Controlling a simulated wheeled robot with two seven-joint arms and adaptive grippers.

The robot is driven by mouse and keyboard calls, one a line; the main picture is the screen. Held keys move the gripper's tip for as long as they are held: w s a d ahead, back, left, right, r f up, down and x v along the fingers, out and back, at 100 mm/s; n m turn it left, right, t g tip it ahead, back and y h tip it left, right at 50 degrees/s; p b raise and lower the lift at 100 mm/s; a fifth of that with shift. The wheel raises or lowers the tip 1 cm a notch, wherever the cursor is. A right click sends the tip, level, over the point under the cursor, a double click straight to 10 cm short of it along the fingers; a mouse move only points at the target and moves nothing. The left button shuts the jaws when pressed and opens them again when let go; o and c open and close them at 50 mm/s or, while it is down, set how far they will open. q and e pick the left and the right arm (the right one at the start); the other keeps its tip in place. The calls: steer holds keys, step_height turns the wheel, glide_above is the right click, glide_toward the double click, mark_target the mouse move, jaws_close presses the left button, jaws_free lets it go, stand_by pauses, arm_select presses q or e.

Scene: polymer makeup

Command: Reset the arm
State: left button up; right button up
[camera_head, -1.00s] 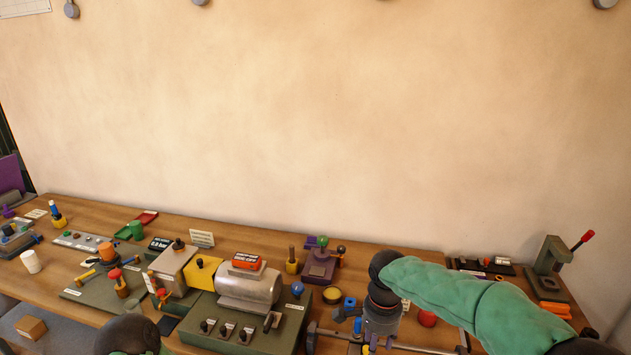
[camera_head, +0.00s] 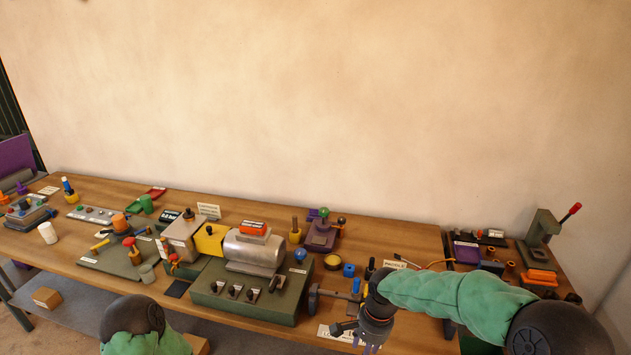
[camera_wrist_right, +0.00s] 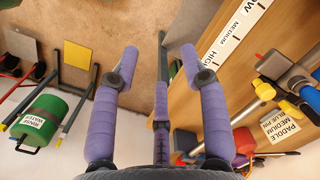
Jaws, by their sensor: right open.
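My right arm, in a green sleeve, comes in from the right in the head view. Its gripper (camera_head: 366,345) hangs at the bench's front edge, partly cut off by the bottom of the picture. In the right wrist view the same gripper (camera_wrist_right: 160,62) shows purple padded fingers spread apart with nothing between them. The bench edge and the floor lie beyond the fingers. A green-sleeved part of my left arm (camera_head: 135,325) shows at the lower left of the head view. My left gripper is out of view.
The wooden bench (camera_head: 72,247) holds a green-based machine with a metal drum (camera_head: 252,250), a white cup (camera_head: 47,233) and a lever press (camera_head: 541,230). A green drum (camera_wrist_right: 48,122) labelled rinse water stands left of the gripper in the wrist view. A printed scale strip (camera_wrist_right: 235,38) lies on the bench.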

steer(key=s+a+f+n+y+b, duration=0.1)
steer(key=s+f+n, duration=0.2)
steer(key=s+f, duration=0.7)
steer(key=s+a+f+n+y+b, duration=0.1)
steer(key=s+f+n+b, duration=0.1)
steer(key=s+f, duration=0.8)
step_height(320, 180, down, 8)
steer(key=shift+a+f+n+t+y, duration=0.1)
steer(key=shift+a+n+t+y, duration=0.25)
steer(key=shift+n, duration=0.55)
steer(key=shift+w, duration=0.1)
